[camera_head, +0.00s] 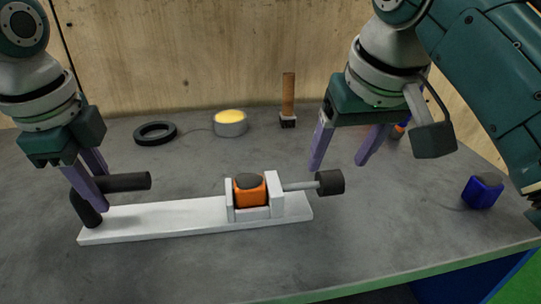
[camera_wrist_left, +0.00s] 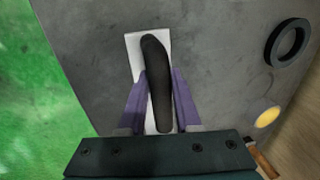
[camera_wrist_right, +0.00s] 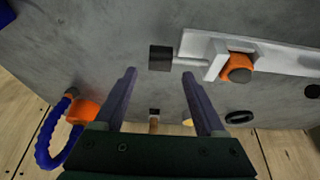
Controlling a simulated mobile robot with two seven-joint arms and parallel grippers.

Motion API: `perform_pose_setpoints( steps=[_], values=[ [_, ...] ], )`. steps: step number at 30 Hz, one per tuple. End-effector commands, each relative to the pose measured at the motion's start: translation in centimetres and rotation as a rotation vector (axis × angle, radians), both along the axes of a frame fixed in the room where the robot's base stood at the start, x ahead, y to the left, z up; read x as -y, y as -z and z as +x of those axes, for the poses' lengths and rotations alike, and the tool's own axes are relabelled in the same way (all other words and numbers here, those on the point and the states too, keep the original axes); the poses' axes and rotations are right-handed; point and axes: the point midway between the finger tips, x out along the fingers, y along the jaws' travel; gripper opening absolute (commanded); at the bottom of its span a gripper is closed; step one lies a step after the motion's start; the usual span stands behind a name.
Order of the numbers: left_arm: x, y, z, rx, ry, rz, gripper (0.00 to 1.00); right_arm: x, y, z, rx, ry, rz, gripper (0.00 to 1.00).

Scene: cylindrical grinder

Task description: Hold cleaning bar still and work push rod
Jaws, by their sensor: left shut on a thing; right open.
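The white cleaning bar (camera_head: 170,216) lies flat on the grey table, with a black L-shaped handle (camera_head: 128,182) at its left end. My left gripper (camera_head: 103,190) is shut on the black handle, which also shows between its fingers in the left wrist view (camera_wrist_left: 155,65). An orange block (camera_head: 250,192) with a dark top sits in the white holder on the bar. The push rod (camera_head: 300,185) sticks out of the holder to the right and ends in a black knob (camera_head: 330,182). My right gripper (camera_head: 339,166) is open and empty, above and behind the knob.
Behind the bar stand a black ring (camera_head: 155,133), a round tin with a yellow top (camera_head: 230,123) and a brown-handled brush (camera_head: 288,100). A blue block (camera_head: 482,191) lies at the right. The table in front of the bar is clear up to its edge.

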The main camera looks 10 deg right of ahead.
Motion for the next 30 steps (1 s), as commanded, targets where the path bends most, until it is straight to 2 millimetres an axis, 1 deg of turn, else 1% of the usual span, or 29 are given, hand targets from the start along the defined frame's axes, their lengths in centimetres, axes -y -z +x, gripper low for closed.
perform_pose_setpoints(
  steps=[1,3,6,9,15,22,23,30],
  values=[
    [-0.1,0.1,0.0,-0.002,0.000,0.001,0.00,0.0,1.1,0.3,-0.006,0.000,-0.001,0.72],
    [-0.1,0.1,0.0,-0.002,0.000,0.001,0.00,0.0,2.3,0.8,-0.005,0.000,-0.001,0.72],
    [-0.1,0.1,0.0,-0.002,0.000,0.001,0.00,0.0,3.6,1.4,-0.002,0.000,-0.001,0.72],
    [-0.1,0.1,-0.1,-0.002,0.000,0.001,0.00,0.0,4.5,1.8,-0.001,0.000,0.000,0.72],
    [-0.1,0.1,-0.1,-0.002,0.000,0.001,0.00,0.0,5.3,2.2,0.001,0.000,0.000,0.72],
    [-0.1,0.1,-0.1,-0.002,0.000,0.001,0.00,0.0,5.4,2.2,0.002,0.000,0.000,0.72],
    [-0.1,0.1,-0.1,-0.002,0.000,0.001,0.00,0.0,5.4,2.2,0.002,0.000,0.000,0.71],
    [-0.1,0.1,-0.1,-0.002,0.000,0.001,0.00,0.0,5.3,2.2,0.002,0.000,0.000,0.44]
  ],
)
